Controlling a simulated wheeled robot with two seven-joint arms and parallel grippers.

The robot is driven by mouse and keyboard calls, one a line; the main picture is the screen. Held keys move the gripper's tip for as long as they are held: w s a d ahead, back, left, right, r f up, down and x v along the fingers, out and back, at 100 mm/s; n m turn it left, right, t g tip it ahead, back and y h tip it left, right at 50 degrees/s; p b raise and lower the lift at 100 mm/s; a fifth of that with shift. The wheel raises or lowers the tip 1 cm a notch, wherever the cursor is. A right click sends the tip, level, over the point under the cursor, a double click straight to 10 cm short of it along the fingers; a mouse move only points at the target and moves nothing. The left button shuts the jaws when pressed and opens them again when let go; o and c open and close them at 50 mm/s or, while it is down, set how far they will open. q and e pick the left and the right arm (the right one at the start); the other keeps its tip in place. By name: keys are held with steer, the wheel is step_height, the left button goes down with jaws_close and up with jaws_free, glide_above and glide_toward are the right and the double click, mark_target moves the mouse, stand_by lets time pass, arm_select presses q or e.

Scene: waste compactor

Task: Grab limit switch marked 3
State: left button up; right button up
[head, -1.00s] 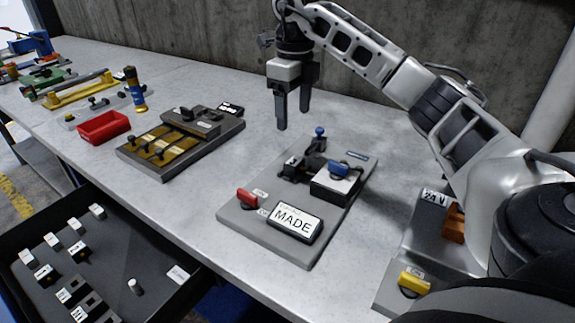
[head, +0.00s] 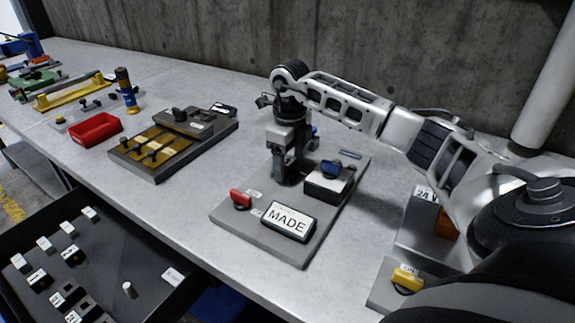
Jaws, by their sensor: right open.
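Several small dark switches with white labels lie in the open dark drawer (head: 150,262) at the lower left. One label appears to read 24 or 21, but I cannot tell which switch is marked 3. My right gripper (head: 288,178) points down over the grey test board (head: 235,218) and is open. Its fingers are at the dark fixture beside the block with the blue knob (head: 336,168), and they hide most of that fixture. I cannot tell whether a switch sits between the fingers. My left gripper is not in view.
A dark board with brass strips (head: 158,145) and a red tray (head: 96,129) stand to the left. A 24 V unit with a yellow switch (head: 407,278) is at the right.

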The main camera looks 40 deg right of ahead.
steer(key=c, duration=1.1)
